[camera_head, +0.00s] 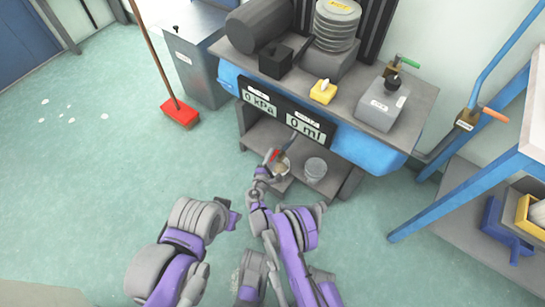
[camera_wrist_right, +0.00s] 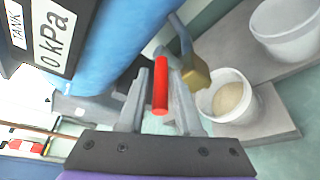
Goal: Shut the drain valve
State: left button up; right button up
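The drain valve has a red lever handle (camera_wrist_right: 160,85) and a brass-coloured body (camera_wrist_right: 195,74) below the blue tank (camera_head: 355,145). In the head view the red handle (camera_head: 275,155) shows small, just under the display panel. My right gripper (camera_wrist_right: 158,100) is open, with one finger on each side of the red handle. Slim gaps seem to show between fingers and handle. The same gripper (camera_head: 268,167) shows in the head view, in front of the shelf. My left arm is at the lower left of the head view; its gripper cannot be made out.
A white bucket with tan contents (camera_wrist_right: 230,97) stands on the shelf beside the valve, close to my right finger. Another bucket (camera_head: 315,168) stands to its right. The panel (camera_head: 285,112) reads 0 kPa and 0 ml.

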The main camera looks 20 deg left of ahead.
jog(key=shift+w, duration=0.2)
jog(key=shift+c, duration=0.2)
grip_shut()
dwell(1.2)
